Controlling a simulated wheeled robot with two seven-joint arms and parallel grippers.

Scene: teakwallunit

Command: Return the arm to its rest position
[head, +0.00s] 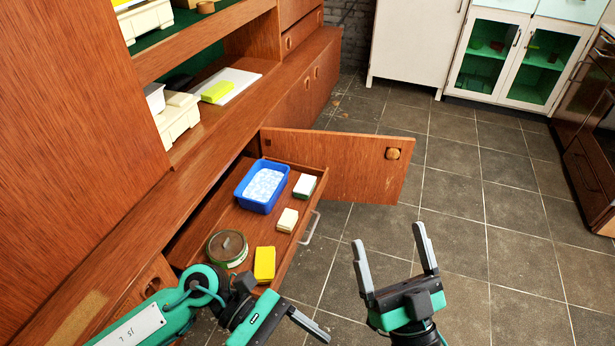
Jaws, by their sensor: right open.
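My right gripper (388,236) is open and empty. Its two fingers point up the picture, over the tiled floor to the right of the open drawer. My left arm comes in from the lower left, and its gripper (312,326) is at the bottom edge, just below the drawer's near end. Only part of its fingers shows, so I cannot tell whether it is open or shut. The pulled-out drawer (213,217) holds a blue tub (249,202), a yellow block (264,264), a round lidded tin (227,249) and two small pale-topped blocks.
A wooden cabinet door (345,165) stands open behind the drawer. The wall unit (60,130) fills the left side. A white board with a yellow-green block (216,91) lies on its shelf. White cabinets stand at the back. The tiled floor (470,220) on the right is clear.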

